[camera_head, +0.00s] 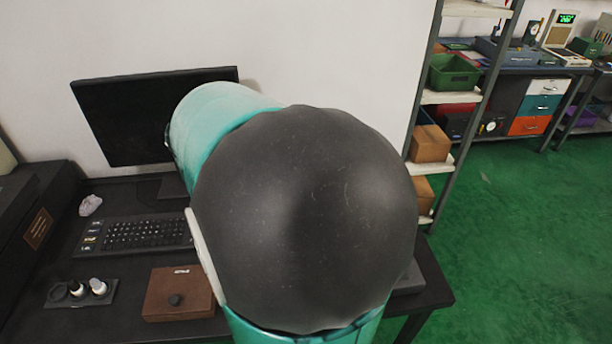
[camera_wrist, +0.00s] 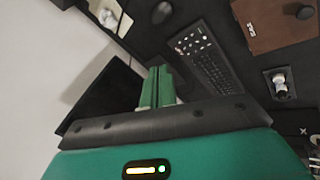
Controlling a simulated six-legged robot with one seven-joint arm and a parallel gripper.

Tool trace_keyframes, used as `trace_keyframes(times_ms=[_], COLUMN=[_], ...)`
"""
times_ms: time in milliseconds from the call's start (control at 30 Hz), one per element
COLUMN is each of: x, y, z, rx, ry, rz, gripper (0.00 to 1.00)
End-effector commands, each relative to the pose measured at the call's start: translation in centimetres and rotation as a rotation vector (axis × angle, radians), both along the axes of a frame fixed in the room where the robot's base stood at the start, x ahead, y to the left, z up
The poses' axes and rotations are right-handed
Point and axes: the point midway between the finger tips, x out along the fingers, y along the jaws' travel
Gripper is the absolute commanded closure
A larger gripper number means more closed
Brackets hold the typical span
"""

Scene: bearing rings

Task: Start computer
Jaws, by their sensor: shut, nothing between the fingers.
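A black monitor (camera_head: 125,118) with a dark, blank screen stands at the back of the dark desk (camera_head: 130,265). It shows tilted at the left in the wrist view (camera_wrist: 92,110). A black keyboard (camera_head: 145,233) lies in front of it and shows right of my fingers in the wrist view (camera_wrist: 212,62). In the head view my arm hides the gripper and the right part of the desk.
A shelf rack (camera_head: 455,97) stands to the right, with open green floor (camera_head: 510,240) beyond.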

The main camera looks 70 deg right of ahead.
Motion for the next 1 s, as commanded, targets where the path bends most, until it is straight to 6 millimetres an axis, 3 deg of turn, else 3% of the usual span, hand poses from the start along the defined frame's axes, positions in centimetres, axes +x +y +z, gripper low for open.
trace_keyframes(times_ms=[33,200,400,500,700,1000], x=[-0.8,-4.7,-11.7,-15.5,-20.3,-21.0], y=[-3.3,-12.9,-22.8,-26.6,-30.6,-31.2], z=[-1.2,-4.3,-8.0,-9.6,-11.4,-11.6], rx=[-0.032,-0.142,-0.232,-0.258,-0.276,-0.278], ry=[0.049,0.217,0.453,0.57,0.716,0.74], rz=[-0.013,-0.002,0.044,0.08,0.14,0.152], gripper=[1.0,1.0,1.0,1.0,1.0,1.0])
